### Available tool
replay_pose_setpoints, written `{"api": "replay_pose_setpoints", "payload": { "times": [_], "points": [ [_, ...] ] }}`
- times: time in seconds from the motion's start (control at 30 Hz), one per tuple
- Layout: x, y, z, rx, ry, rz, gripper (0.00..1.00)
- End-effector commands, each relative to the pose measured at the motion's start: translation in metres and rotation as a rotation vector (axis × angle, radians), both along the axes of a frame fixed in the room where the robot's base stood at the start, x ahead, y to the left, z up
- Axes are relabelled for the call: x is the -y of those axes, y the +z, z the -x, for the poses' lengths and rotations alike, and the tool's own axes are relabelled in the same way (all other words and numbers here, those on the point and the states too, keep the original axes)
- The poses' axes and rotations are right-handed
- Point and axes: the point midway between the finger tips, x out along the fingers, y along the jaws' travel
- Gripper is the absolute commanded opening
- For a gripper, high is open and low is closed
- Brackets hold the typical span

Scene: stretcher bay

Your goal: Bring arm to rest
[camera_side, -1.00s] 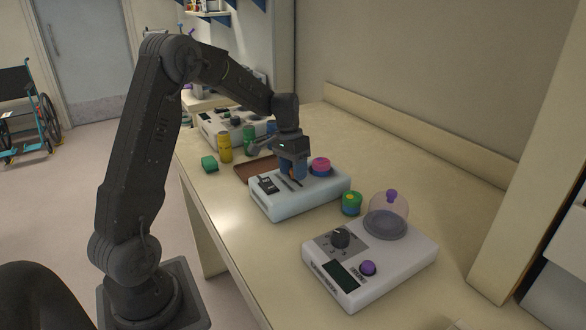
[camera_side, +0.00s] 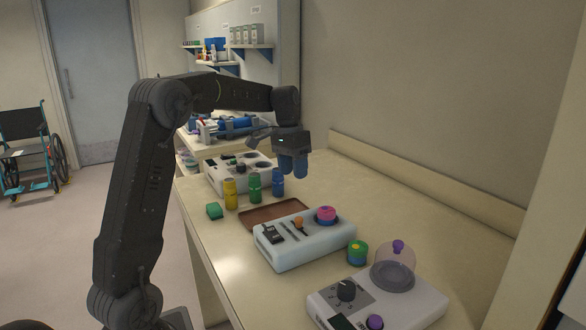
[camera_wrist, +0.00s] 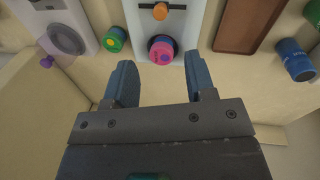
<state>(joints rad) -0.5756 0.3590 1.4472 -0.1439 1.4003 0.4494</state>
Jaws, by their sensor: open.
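My gripper (camera_side: 293,166) hangs above the bench with its two blue fingers apart and nothing between them. In the wrist view my gripper (camera_wrist: 163,82) shows open and empty too. Below it is a white device (camera_side: 305,248) with an orange knob on a slider (camera_side: 298,222) and a pink-topped round piece (camera_side: 326,215) seated on it. In the wrist view the pink piece (camera_wrist: 161,50) lies ahead, between the fingertips in the picture, and the orange knob (camera_wrist: 160,11) is beyond it.
A brown tray (camera_side: 262,222) lies behind the device. A green-yellow jar (camera_side: 357,252) and a domed device (camera_side: 395,300) are nearer. The bench's right side is clear.

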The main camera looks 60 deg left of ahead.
Motion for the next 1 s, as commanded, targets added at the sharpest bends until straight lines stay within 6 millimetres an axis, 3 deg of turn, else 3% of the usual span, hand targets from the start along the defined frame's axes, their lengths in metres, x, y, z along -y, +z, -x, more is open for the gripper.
{"api": "replay_pose_setpoints", "payload": {
  "times": [0.4, 0.53, 0.67, 0.77, 1.0],
  "points": [
    [0.0, 0.001, 0.0, 0.0, 0.0, 0.0, 0.5],
    [0.012, 0.006, 0.003, 0.009, -0.006, -0.012, 0.5],
    [0.049, 0.022, 0.018, 0.051, -0.02, -0.055, 0.5],
    [0.089, 0.033, 0.041, 0.102, -0.036, -0.099, 0.5],
    [0.172, 0.037, 0.113, 0.255, -0.072, -0.174, 0.5]
  ]
}}
